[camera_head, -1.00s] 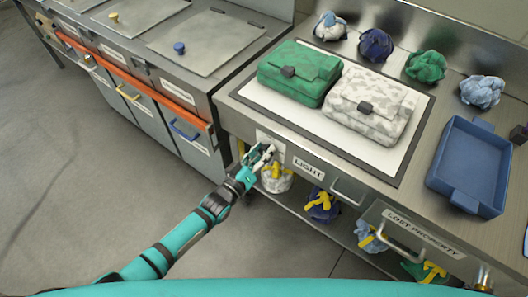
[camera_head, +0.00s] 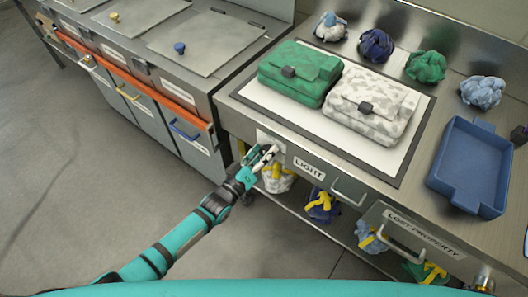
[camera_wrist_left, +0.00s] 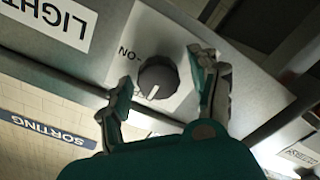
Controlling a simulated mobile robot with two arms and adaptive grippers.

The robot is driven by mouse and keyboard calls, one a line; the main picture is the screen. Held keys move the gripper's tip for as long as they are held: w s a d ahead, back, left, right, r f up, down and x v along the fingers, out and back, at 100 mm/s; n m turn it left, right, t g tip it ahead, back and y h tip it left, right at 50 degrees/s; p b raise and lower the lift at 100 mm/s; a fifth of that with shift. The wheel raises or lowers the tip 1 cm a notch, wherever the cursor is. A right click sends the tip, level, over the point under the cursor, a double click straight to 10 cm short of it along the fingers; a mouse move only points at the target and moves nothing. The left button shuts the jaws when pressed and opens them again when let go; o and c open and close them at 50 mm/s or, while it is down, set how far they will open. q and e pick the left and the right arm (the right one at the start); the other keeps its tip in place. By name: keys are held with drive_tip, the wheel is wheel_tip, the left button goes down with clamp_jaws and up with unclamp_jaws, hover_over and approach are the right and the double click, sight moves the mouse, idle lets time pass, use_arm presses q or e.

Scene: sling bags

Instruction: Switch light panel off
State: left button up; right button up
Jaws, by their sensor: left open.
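The light switch is a dark round knob (camera_wrist_left: 158,78) on a pale plate, seen in the left wrist view. Its white mark points to the lower edge of the picture, away from the upside-down "ON" print. Another print beside it is mostly hidden. My left gripper (camera_wrist_left: 160,68) is open, with one finger on each side of the knob; I cannot tell whether they touch it. In the head view the left gripper (camera_head: 265,158) is at the plate left of the "LIGHT" label (camera_head: 308,168) and hides the knob. The white light panel (camera_head: 300,116) lies in the counter. My right gripper is out of view.
A green bag (camera_head: 300,72) and a grey-white patterned bag (camera_head: 371,104) lie on the panel. A blue tray (camera_head: 468,165) stands at right.

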use_arm(q)
drive_tip(key=v, duration=1.2)
idle(0.3)
drive_tip(key=s+a+f+m+g+y, duration=0.15)
drive_tip(key=a+f, duration=0.25)
drive_tip(key=f, duration=0.4)
drive_tip(key=s+a+f+g+y, duration=0.2)
drive_tip(key=s+a+f+y, duration=0.1)
drive_tip(key=f, duration=0.5)
drive_tip(key=s+a+f+g+y, duration=0.2)
drive_tip(key=s+a+f+y, duration=0.15)
drive_tip(key=f, duration=0.45)
drive_tip(key=s+a+f+m+g+y, duration=0.1)
drive_tip(key=s+a+f+g, duration=0.1)
drive_tip(key=s+f, duration=0.3)
drive_tip(key=s+a+f+m+g, duration=0.1)
drive_tip(key=s+f+g, duration=0.2)
drive_tip(key=s, duration=1)
drive_tip(key=s+a+f+m+g+y, duration=0.1)
drive_tip(key=s+a+f+g, duration=0.1)
drive_tip(key=s+f, duration=0.5)
drive_tip(key=s+g, duration=0.1)
drive_tip(key=s, duration=0.2)
drive_tip(key=shift+a+f+y, duration=0.3)
drive_tip(key=shift+a+f, duration=0.05)
